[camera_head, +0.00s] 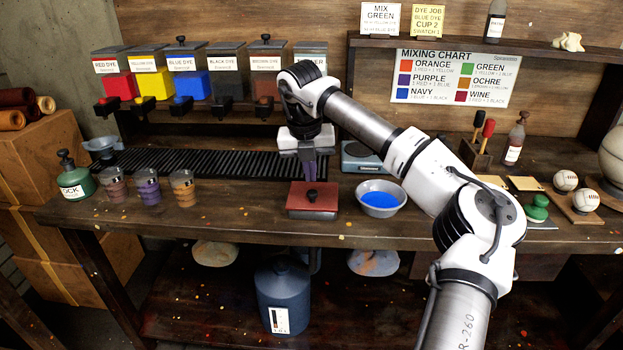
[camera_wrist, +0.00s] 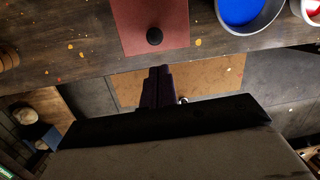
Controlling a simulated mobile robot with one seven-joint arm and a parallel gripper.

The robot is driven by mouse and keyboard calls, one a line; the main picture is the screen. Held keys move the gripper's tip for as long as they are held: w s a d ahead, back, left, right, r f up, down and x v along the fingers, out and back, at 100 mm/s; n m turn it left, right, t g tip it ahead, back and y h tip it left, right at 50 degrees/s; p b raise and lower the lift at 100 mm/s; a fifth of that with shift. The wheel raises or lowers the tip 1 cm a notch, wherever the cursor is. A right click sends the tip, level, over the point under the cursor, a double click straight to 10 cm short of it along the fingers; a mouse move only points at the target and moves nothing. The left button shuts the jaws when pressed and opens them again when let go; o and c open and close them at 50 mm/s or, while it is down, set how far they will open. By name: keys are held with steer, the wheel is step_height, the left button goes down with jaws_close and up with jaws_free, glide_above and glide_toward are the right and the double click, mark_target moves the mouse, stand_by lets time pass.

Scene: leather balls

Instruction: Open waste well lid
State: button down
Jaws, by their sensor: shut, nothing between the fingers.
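The inside of the well is hidden.
A grey bowl of blue dye (camera_head: 381,198) stands just right of the lid. Dye cups (camera_head: 148,188) and a green bottle (camera_head: 75,178) stand to the left. A black slatted rack (camera_head: 205,163) lies behind. Bare bench lies between the cups and lid.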

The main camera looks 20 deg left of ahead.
mark_target(313, 207)
steer(key=f, duration=0.2)
steer(key=w+f+p, duration=0.1)
steer(key=f, duration=0.5)
steer(key=shift+w+f+p, duration=0.15)
steer(key=shift+f+p, duration=0.05)
steer(key=shift+p, duration=0.15)
steer(key=shift+r, duration=0.1)
